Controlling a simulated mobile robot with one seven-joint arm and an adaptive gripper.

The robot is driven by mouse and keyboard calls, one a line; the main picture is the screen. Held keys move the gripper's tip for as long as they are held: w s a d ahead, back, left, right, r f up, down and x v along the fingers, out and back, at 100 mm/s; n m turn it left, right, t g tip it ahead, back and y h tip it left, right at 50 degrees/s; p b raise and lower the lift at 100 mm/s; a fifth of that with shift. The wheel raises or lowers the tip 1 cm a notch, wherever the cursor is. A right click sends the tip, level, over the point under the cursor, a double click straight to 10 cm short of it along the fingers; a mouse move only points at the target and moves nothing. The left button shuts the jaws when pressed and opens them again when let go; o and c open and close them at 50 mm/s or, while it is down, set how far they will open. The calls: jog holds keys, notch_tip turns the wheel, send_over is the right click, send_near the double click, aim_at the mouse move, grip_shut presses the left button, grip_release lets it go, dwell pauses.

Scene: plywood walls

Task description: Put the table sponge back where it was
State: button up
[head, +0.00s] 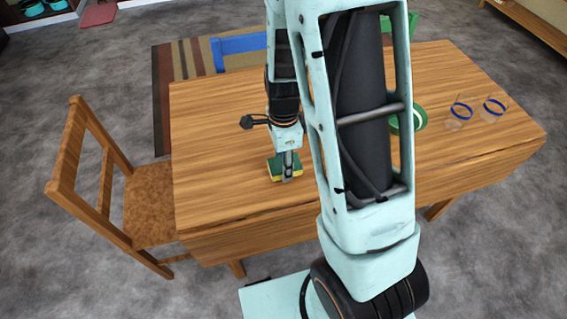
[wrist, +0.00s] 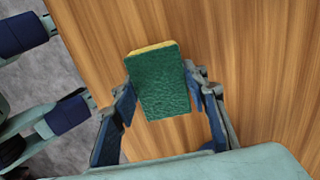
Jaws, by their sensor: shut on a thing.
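The sponge (wrist: 160,82) has a green scouring face and a yellow edge in the wrist view. It sits between the two fingers of my gripper (wrist: 162,90), which is shut on it. In the head view the sponge (head: 273,168) is at my gripper's (head: 287,168) tips, at the left part of the wooden table (head: 225,165). I cannot tell whether the sponge touches the tabletop or is held just above it.
A green-and-white round item (head: 419,118) is partly hidden behind my arm. Two clear glasses with blue bands (head: 461,112) (head: 494,108) stand at the table's right. A wooden chair (head: 110,185) is at the left. The table's left part is clear around the sponge.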

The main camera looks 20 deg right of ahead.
jog(key=shift+r, duration=0.1)
jog(key=shift+f, duration=0.2)
jog(key=o, duration=1.1)
jog(key=shift+r, duration=0.15)
notch_tip(320, 180, up, 12)
jog(key=shift+r+p, duration=0.1)
jog(key=shift+p, duration=1.15)
